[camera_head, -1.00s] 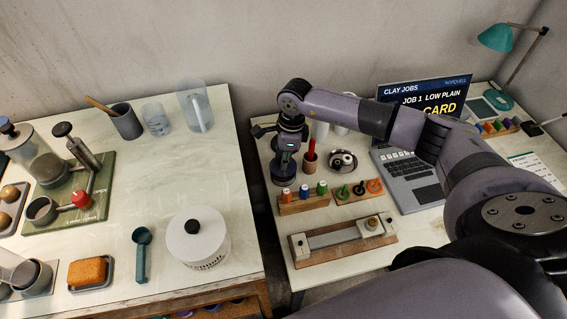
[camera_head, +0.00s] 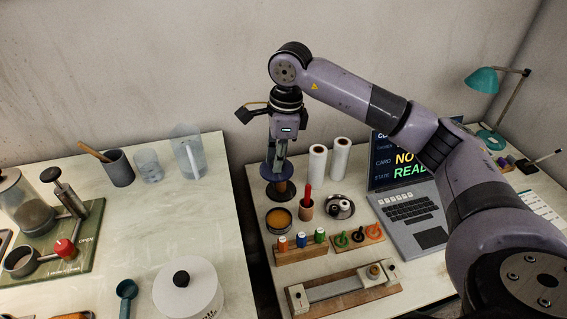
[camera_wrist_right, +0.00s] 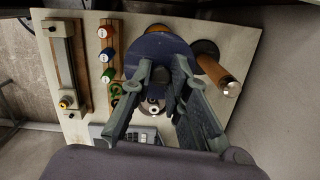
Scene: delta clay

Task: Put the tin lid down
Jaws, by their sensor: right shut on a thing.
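My right gripper (camera_head: 277,150) is shut on the tin lid (camera_head: 268,170), a dark blue round disc, and holds it above the back left part of the right table. In the right wrist view the fingers (camera_wrist_right: 163,68) grip the lid (camera_wrist_right: 158,48) from above. An open round tin (camera_head: 279,219) with orange-yellow contents stands on the table in front of the lid. A wooden handle on a dark round base (camera_head: 283,192) shows just below the lid; the lid partly hides it. My left gripper is not in view.
Near the tin are a cup with a red stick (camera_head: 306,208), a small round dish (camera_head: 340,207) and a rack of coloured bottles (camera_head: 300,248). Two white rolls (camera_head: 317,162) stand to the right of the lid. A gap separates the two tables.

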